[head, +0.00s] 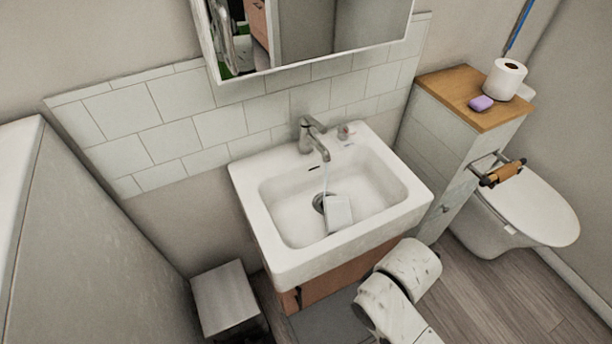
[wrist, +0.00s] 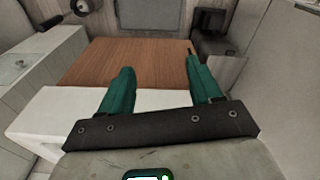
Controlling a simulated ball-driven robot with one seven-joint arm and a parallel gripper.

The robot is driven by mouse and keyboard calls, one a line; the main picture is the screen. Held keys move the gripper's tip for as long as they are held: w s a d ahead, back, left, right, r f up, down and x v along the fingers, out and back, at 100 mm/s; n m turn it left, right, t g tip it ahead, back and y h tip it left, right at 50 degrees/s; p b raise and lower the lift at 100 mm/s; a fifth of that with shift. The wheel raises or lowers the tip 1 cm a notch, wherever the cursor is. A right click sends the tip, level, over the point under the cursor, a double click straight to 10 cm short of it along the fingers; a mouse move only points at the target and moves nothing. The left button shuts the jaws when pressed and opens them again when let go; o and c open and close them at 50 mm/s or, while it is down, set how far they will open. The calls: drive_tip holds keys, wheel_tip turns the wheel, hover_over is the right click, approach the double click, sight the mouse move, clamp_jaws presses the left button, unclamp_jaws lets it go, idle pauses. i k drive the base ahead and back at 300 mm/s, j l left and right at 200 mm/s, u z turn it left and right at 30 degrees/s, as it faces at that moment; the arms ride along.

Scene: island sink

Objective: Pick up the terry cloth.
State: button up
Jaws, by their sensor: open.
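A small, pale, squarish piece, which looks like the folded terry cloth (head: 338,213), lies in the basin of the white sink (head: 280,262), beside the drain and below the tap (head: 312,135). My gripper (wrist: 158,64) shows in the wrist view with its two green fingers apart and nothing between them. The fingers are above a white edge and point toward a brown wooden panel (wrist: 140,62). The cloth does not show in the wrist view. In the head view my pale arm links are at the lower right of the sink, and the gripper itself cannot be made out.
A thin stream seems to run from the tap. To the right stand a wood-topped cabinet (head: 450,88) with a toilet roll (head: 505,78) and a purple block (head: 481,103), and the toilet (head: 535,210). A bin (head: 224,297) stands on the floor at left. A mirror hangs above.

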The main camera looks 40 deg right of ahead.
sight(338, 212)
drive_tip(key=z, duration=1.25)
drive_tip(key=i+j+z, duration=0.1)
drive_tip(key=j+z, duration=0.3)
drive_tip(key=j, duration=0.85)
